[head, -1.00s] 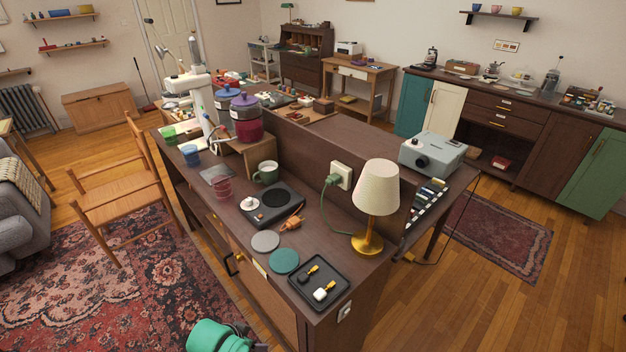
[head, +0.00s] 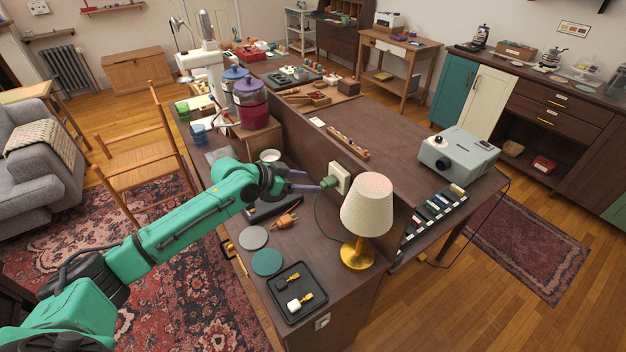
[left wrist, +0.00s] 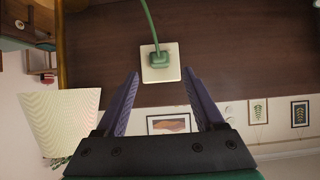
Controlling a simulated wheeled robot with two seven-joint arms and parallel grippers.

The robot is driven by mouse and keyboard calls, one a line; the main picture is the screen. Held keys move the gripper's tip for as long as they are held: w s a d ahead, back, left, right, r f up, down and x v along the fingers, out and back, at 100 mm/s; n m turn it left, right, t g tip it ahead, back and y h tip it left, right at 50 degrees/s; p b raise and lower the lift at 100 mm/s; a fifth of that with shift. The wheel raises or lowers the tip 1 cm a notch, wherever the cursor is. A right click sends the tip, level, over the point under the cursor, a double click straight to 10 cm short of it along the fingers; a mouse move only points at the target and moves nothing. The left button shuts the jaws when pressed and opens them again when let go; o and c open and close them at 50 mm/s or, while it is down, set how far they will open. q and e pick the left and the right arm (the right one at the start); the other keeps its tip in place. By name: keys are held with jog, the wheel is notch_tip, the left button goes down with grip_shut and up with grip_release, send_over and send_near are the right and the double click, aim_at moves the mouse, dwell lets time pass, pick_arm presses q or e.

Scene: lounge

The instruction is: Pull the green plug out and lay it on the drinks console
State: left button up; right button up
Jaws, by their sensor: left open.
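The green plug (head: 328,182) sits in a cream wall socket (head: 340,178) on the raised back panel of the drinks console (head: 305,246). Its green cord hangs down to the console top. In the left wrist view the plug (left wrist: 160,58) is on the square socket plate (left wrist: 173,73), beyond the fingertips and roughly centred between them. My left gripper (head: 308,182) is open, its purple fingers pointing at the plug. In the left wrist view the open fingers (left wrist: 160,76) have nothing between them. My right gripper is not in view.
A lamp (head: 366,215) stands right of the socket. An orange plug (head: 285,221), two round coasters (head: 267,262) and a black tray (head: 297,292) lie on the console. Canisters (head: 252,105) stand behind my arm. Bare console top shows between coasters and lamp.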

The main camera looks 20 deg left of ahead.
aim_at(322, 184)
pick_arm(q)
jog(key=shift+w+d+f+b, duration=0.25)
jog(key=shift+f+b, duration=0.15)
jog(key=shift+b, duration=0.1)
jog(key=shift+w+d+f+b, duration=0.2)
jog(key=shift+f+b, duration=0.15)
jog(key=shift+b, duration=0.15)
jog(key=b+x, duration=0.3)
jog(key=x, duration=0.3)
jog(key=shift+w+r, duration=0.1)
jog(key=shift+r, duration=0.05)
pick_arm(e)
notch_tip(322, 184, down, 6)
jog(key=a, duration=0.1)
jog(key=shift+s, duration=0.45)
pick_arm(q)
jog(key=shift+w+d, duration=0.1)
jog(key=shift+c, duration=0.3)
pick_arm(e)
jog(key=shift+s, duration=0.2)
pick_arm(q)
jog(key=c, duration=1)
jog(key=o, duration=1.1)
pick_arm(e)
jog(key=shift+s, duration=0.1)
